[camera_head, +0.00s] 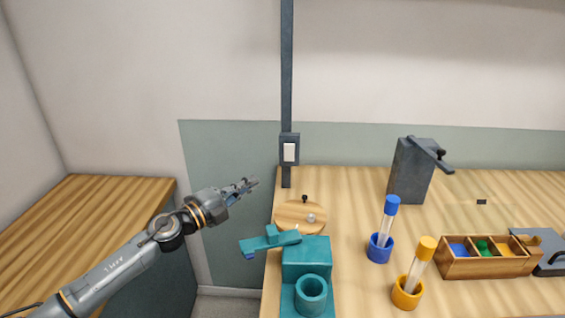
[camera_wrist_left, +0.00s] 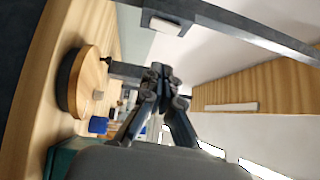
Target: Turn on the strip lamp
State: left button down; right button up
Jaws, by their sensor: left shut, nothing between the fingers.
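A dark switch box with a white rocker (camera_head: 289,152) is fixed to a dark vertical rail on the wall. The rocker also shows in the left wrist view (camera_wrist_left: 165,25). My left gripper (camera_head: 251,182) is shut and empty, left of the rail and lower than the switch in the head view, apart from it. Its fingertips show in the left wrist view (camera_wrist_left: 160,75). A pale strip (camera_wrist_left: 225,107) on a wooden panel in the wrist view may be the strip lamp; I cannot tell whether it is lit. My right gripper is not in view.
A teal stand (camera_head: 306,262) with a side arm and a round wooden board (camera_head: 290,216) are near the gripper. Blue (camera_head: 379,250) and orange (camera_head: 407,293) holders carry capped tubes. A grey block (camera_head: 408,172) and a wooden box (camera_head: 487,264) stand farther right.

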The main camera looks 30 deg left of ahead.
pick_arm(q)
jog(key=shift+s+d+r+m+h, duration=0.1)
jog(key=shift+d+r+m+h, duration=0.45)
jog(key=shift+r, duration=0.25)
jog(key=shift+r, duration=0.1)
jog(key=p, duration=0.3)
send_near(294, 148)
jog(key=w+d, duration=0.2)
jog(key=d, duration=0.2)
jog(key=w+a+b, duration=0.1)
jog(key=w+b, duration=0.1)
jog(key=shift+w+a+b, duration=0.35)
jog(key=shift+b, duration=0.05)
jog(key=shift+w+a+r, duration=0.2)
jog(key=shift+w+r, duration=0.05)
jog(key=shift+w, duration=0.1)
